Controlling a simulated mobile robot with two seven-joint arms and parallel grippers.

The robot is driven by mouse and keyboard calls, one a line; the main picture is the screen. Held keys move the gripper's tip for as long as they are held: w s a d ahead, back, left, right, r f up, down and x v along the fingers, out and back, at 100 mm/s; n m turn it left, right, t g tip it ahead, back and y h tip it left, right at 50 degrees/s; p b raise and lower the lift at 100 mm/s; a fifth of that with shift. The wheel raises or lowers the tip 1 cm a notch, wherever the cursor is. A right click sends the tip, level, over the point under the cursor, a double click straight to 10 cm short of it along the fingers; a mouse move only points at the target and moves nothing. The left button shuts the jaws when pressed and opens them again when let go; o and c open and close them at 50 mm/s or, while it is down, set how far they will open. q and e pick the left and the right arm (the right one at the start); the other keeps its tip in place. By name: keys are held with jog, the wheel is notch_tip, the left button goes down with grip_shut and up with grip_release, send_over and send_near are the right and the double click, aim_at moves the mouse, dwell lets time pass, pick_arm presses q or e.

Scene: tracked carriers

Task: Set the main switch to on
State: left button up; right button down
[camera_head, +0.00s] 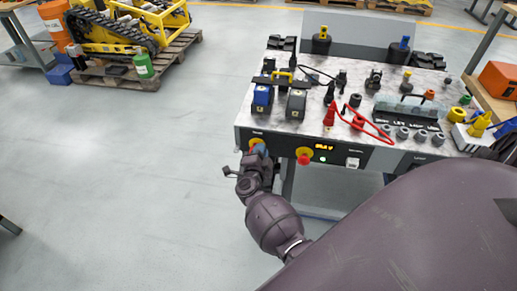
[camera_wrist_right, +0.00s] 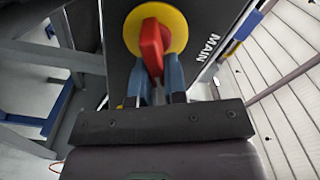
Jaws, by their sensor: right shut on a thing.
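The main switch shows in the right wrist view as a red handle (camera_wrist_right: 151,43) on a round yellow plate (camera_wrist_right: 178,32), next to the label "MAIN" (camera_wrist_right: 208,47). The handle runs nearly up and down in that view. My right gripper (camera_wrist_right: 157,72) has its blue fingers on either side of the handle's lower end and is shut on it. In the head view the right gripper (camera_head: 260,152) is at the left end of the bench's front panel and hides most of the switch; some of its yellow plate (camera_head: 255,141) shows. My left gripper is not in view.
A red button (camera_head: 304,159) on yellow sits right of the switch, beside a lit display (camera_head: 324,147). The bench top (camera_head: 310,128) holds a blue battery-like block (camera_head: 262,97), red cable (camera_head: 368,128) and several small parts. Open floor lies to the left.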

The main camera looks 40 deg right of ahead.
jog(key=shift+s+f+m+b, duration=0.15)
jog(key=shift+f+m+b, duration=0.3)
jog(key=shift+m, duration=1.35)
jog(key=shift+f+m+b, duration=0.1)
jog(key=shift+m+b, duration=0.25)
jog(key=shift+m, duration=0.25)
jog(key=c, duration=1.2)
grip_release()
jog(key=shift+o, duration=0.2)
